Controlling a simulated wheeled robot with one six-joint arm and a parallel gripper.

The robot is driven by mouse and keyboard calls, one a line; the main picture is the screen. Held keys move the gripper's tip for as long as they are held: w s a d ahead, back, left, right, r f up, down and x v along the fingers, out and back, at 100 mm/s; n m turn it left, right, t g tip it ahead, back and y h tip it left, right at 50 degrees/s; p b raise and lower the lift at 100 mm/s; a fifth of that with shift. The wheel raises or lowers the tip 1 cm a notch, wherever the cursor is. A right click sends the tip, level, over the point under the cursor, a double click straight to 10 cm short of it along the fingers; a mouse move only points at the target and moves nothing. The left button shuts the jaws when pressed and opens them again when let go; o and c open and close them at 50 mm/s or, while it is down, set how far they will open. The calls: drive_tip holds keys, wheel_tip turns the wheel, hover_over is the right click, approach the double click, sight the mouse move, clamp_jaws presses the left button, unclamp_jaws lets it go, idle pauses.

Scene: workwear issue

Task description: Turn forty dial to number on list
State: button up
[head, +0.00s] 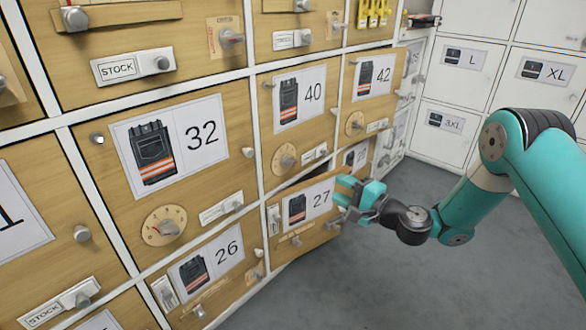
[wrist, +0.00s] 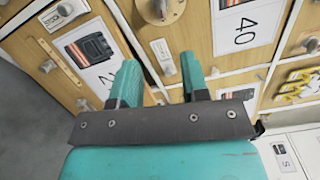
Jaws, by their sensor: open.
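The compartment door marked 40 (head: 313,92) is wooden with a trousers picture. It carries a round dial (head: 285,157) with a grey knob; its marks are too small to read. The dial also shows at the top of the wrist view (wrist: 160,9), left of the 40 label (wrist: 240,28), partly cut off. My gripper (head: 350,192) is open and empty, right of and lower than the dial, near the right edge of the 27 door. In the wrist view my gripper (wrist: 160,82) points toward the door fronts, below the dial, not touching it. I see no list.
The 27 door (head: 318,198) stands out from the cabinet with a dark gap above it, close to my gripper. Another dial (head: 163,226) is on the 32 door, and one (head: 355,123) on the 42 door. White lockers (head: 470,55) stand behind; the grey floor (head: 370,280) is clear.

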sight(291, 164)
drive_tip(key=b+x, duration=0.3)
drive_tip(key=x, duration=1.1)
drive_tip(key=shift+w+a+f, duration=0.1)
drive_tip(key=shift+w+a, duration=0.05)
drive_tip(key=shift+a, duration=0.2)
drive_tip(key=shift+b+x, duration=0.35)
drive_tip(key=shift+x, duration=0.45)
drive_tip(key=shift+c, duration=0.4)
